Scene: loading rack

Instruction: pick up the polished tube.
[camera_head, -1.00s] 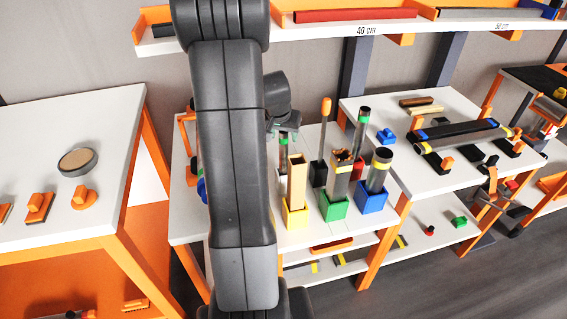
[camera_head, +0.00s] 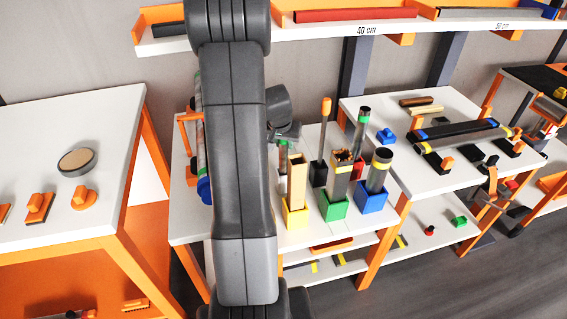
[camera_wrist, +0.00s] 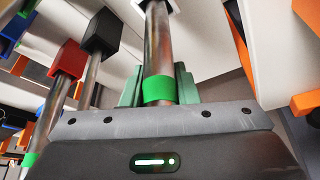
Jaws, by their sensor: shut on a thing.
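The polished tube (camera_wrist: 157,50) is a shiny metal tube with a green band in the wrist view. It runs from a pale base at the top edge down between the green fingers of my gripper (camera_wrist: 159,88). My gripper is shut on it near the green band. In the head view my gripper (camera_head: 286,132) is at the tube's upper end, behind the yellow-based square tube. Only a short green-banded piece of the tube (camera_head: 283,147) shows there, and its lower part is hidden. I cannot tell whether it still sits in its base.
Close to the right stand a brass square tube (camera_head: 297,180) in a yellow base, tubes in green (camera_head: 334,207) and blue (camera_head: 372,201) bases, a banded tube (camera_head: 361,130) and an orange-topped rod (camera_head: 325,120). A banded tube (camera_head: 200,140) stands left of my arm. A shelf (camera_head: 330,32) hangs above.

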